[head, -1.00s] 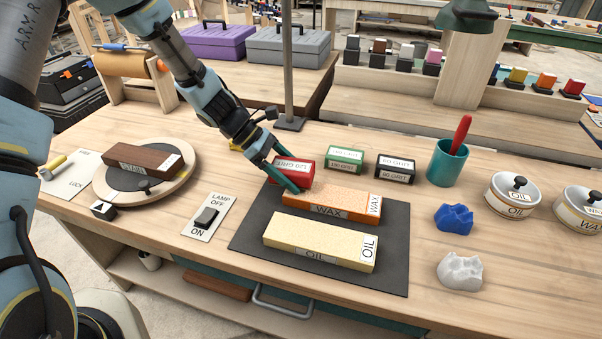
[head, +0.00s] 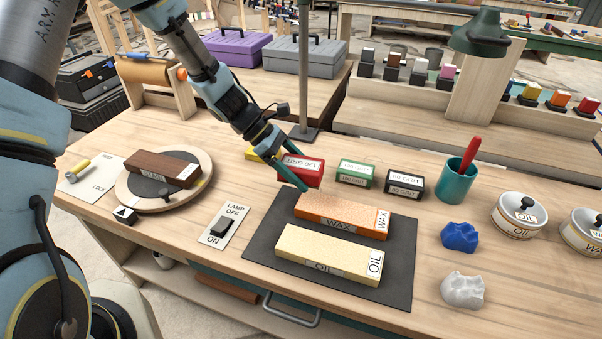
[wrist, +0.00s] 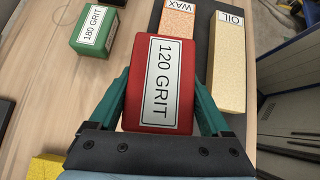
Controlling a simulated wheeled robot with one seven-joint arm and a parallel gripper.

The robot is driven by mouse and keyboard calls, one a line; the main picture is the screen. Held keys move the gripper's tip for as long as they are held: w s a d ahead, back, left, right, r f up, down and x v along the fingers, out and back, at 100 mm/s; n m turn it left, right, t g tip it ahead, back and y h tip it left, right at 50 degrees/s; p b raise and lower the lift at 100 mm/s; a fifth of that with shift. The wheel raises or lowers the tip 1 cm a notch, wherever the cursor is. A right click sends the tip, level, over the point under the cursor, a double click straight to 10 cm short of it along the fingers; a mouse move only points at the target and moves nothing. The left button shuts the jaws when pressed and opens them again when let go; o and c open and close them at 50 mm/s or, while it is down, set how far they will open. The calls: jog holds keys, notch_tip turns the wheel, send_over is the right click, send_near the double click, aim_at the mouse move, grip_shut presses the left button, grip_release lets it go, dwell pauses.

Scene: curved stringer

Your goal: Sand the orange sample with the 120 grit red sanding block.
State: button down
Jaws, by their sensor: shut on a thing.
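The red 120 grit block (head: 302,171) is held between the teal fingers of my gripper (head: 287,168), which is shut on it. In the wrist view the block (wrist: 161,82) sits between both fingers, its label facing the camera. The orange sample (head: 338,214), labelled WAX, lies on the dark mat (head: 262,236). The block is at the sample's far left side in the head view, apart from it there. In the wrist view the block covers the near end of the orange sample (wrist: 178,20).
A pale yellow OIL sample (head: 328,252) lies on the mat in front of the orange one. Green (head: 354,172) and black (head: 404,184) grit blocks stand to the right of the red one. A teal cup (head: 455,182) and blue lump (head: 460,237) are further right.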

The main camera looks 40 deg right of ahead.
aim_at(308, 164)
jog(key=shift+r, duration=0.4)
jog(key=shift+r, duration=0.1)
jog(key=shift+r+p, duration=1.25)
jog(key=shift+r, duration=0.2)
